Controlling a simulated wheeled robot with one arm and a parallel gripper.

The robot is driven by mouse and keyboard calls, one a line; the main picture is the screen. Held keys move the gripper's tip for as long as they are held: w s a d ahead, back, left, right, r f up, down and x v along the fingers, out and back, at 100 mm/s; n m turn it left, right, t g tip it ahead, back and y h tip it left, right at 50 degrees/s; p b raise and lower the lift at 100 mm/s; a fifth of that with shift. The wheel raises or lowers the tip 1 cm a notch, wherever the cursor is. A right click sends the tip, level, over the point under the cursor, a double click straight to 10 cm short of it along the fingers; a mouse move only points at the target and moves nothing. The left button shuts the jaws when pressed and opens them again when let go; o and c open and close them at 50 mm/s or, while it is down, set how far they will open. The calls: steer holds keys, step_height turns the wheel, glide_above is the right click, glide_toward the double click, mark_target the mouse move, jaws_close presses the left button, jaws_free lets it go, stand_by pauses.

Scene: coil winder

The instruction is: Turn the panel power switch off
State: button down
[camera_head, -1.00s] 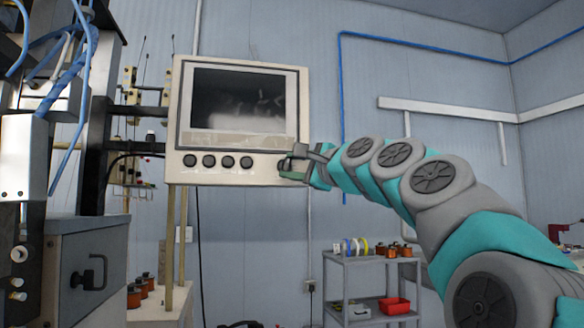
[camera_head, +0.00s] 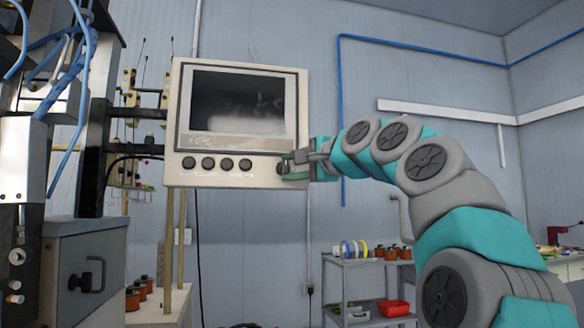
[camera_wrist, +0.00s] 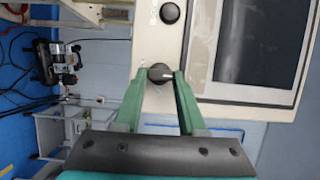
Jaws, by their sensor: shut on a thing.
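The control panel (camera_head: 180,110) is a cream box with a dark screen and a row of black knobs under it. The power switch is a round black knob at the panel's lower right corner; it also shows in the wrist view (camera_wrist: 160,72) with a pale pointer mark. My gripper (camera_head: 290,162) reaches the panel from the right. In the wrist view its green fingers (camera_wrist: 160,80) are shut on the knob, one on each side. In the head view the fingers mostly hide the knob.
Another black knob (camera_wrist: 170,13) lies beside the held one. A grey shelf cart (camera_head: 369,262) with spools and a red bin (camera_head: 393,308) stands below my arm. A grey machine cabinet (camera_head: 85,270) stands at the left.

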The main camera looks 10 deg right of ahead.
steer(key=shift+c, duration=2.4)
jaws_free()
steer(key=shift+a, duration=0.1)
steer(key=v, duration=0.7)
steer(key=shift+s+b, duration=0.4)
steer(key=shift+b, duration=0.05)
steer(key=shift+f, duration=0.1)
